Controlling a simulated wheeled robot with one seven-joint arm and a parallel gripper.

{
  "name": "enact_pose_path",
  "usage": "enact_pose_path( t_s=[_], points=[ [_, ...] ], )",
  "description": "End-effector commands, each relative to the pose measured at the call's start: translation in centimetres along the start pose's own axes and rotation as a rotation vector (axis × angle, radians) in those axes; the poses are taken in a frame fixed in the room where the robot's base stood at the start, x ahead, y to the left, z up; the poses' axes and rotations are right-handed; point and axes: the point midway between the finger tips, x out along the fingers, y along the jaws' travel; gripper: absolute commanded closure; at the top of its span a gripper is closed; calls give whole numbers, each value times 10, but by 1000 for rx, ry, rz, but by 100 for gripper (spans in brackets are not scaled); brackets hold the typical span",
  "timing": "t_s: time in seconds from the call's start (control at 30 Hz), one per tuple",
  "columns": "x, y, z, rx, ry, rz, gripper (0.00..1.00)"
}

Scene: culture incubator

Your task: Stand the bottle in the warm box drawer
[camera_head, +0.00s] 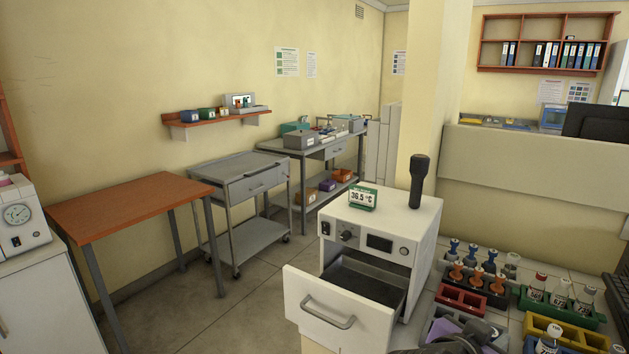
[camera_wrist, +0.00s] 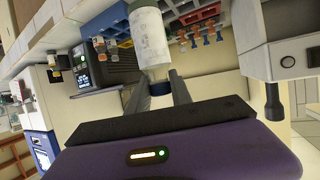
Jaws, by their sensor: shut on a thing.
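The warm box (camera_head: 385,225) is a white cabinet in the head view, with a green-framed 36.5 °C display (camera_head: 362,198) on top. Its drawer (camera_head: 338,316) is pulled out toward me, and its dark inside shows empty where visible. My gripper shows in the wrist view (camera_wrist: 160,95), its grey fingers shut on the blue-capped end of a white bottle (camera_wrist: 150,40). In the head view my purple and dark wrist is at the bottom edge, right of the drawer. The held bottle is not clearly visible there.
A black upright tool (camera_head: 419,180) stands on the warm box. Right of it are a red rack (camera_head: 461,299), a green rack (camera_head: 560,309) with white bottles and a yellow rack (camera_head: 574,331). Tables and a cart line the left wall. Part of the white cabinet also fills the wrist view's right side.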

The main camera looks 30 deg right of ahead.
Motion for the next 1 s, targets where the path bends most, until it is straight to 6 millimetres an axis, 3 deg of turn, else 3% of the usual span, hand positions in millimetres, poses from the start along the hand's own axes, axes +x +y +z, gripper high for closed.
enact_pose_path(
  t_s=[0.27, 0.9, 1.0],
  points=[
    [-36, -28, 85, -139, -5, -311, 100],
    [-140, -118, 324, -515, -5, -1239, 100],
    [-151, -127, 346, -552, -2, -1331, 100]
  ],
)
